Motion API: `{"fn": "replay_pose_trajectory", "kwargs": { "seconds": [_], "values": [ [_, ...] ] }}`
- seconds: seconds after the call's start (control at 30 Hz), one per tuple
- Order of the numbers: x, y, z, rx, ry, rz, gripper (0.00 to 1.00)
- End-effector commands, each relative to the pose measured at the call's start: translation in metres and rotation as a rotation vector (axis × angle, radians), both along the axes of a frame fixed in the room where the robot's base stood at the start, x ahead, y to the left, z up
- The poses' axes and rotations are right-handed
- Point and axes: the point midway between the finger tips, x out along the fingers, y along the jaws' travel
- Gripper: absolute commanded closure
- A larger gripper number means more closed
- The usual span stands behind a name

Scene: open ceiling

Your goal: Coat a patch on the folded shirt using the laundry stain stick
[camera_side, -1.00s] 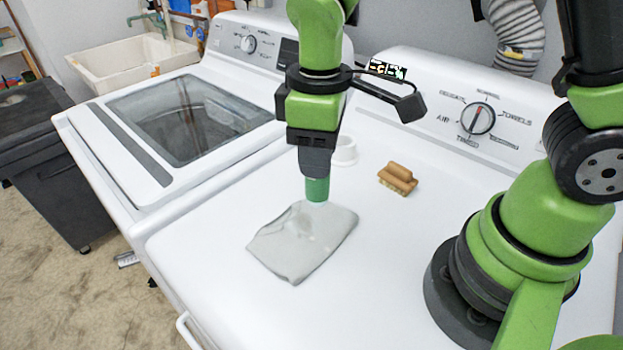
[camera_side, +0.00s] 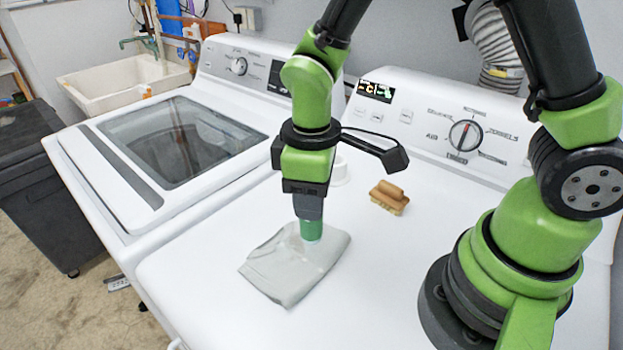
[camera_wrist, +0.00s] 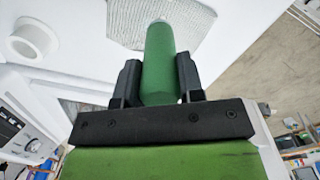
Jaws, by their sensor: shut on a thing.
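The folded shirt (camera_side: 290,274) is a pale grey, flat bundle lying on the white dryer top, and its textured cloth shows at the top of the wrist view (camera_wrist: 128,22). The stain stick (camera_side: 311,231) is a green cylinder, also seen in the wrist view (camera_wrist: 158,55). My gripper (camera_side: 309,213) is shut on the stick and holds it roughly upright above the far half of the shirt. The stick's lower end is at or very near the cloth; I cannot tell whether it touches. A faint lighter area shows on the shirt near the stick.
A wooden brush (camera_side: 389,196) lies on the dryer top (camera_side: 400,270), right of the shirt. A white round holder (camera_side: 340,172) stands behind my gripper and shows in the wrist view (camera_wrist: 31,40). The dryer's control panel (camera_side: 430,115) rises at the back. The front dryer top is clear.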

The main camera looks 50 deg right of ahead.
Motion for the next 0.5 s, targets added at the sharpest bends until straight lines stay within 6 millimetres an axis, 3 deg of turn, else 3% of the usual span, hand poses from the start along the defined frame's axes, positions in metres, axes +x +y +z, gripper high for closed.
{"fn": "replay_pose_trajectory", "kwargs": {
  "seconds": [0.4,0.5],
  "values": [
    [0.001,0.000,-0.043,-0.001,0.004,-0.001,0.88],
    [0.013,0.000,-0.035,0.002,-0.005,-0.002,0.92]
  ]
}}
